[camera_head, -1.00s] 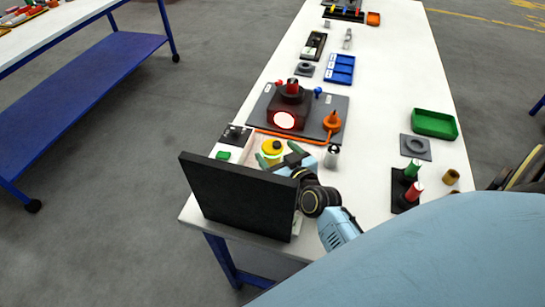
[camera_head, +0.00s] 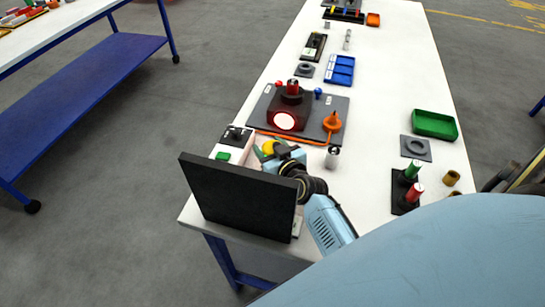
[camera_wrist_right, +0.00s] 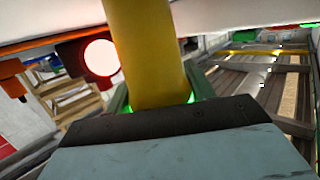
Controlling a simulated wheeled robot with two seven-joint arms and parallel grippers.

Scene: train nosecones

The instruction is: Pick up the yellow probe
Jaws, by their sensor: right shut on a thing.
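The yellow probe (camera_head: 268,146) is in the camera_head view, behind the black upright panel, partly hidden by my right gripper. In the wrist view the yellow probe (camera_wrist_right: 145,50) is a thick yellow cylinder rising from between the green fingers. My right gripper (camera_head: 267,152) is shut on it; the wrist view also shows the gripper (camera_wrist_right: 152,103) with a finger on each side. The probe's lower end is hidden, so I cannot tell whether it touches the table. My left gripper is not in view.
A black upright panel (camera_head: 238,198) stands at the table's near left edge. Beyond the gripper is a grey plate (camera_head: 262,107) with a dark box (camera_head: 291,106) bearing a lit red disc and an orange cone (camera_head: 332,122). A silver cylinder (camera_head: 332,158) stands close to the right.

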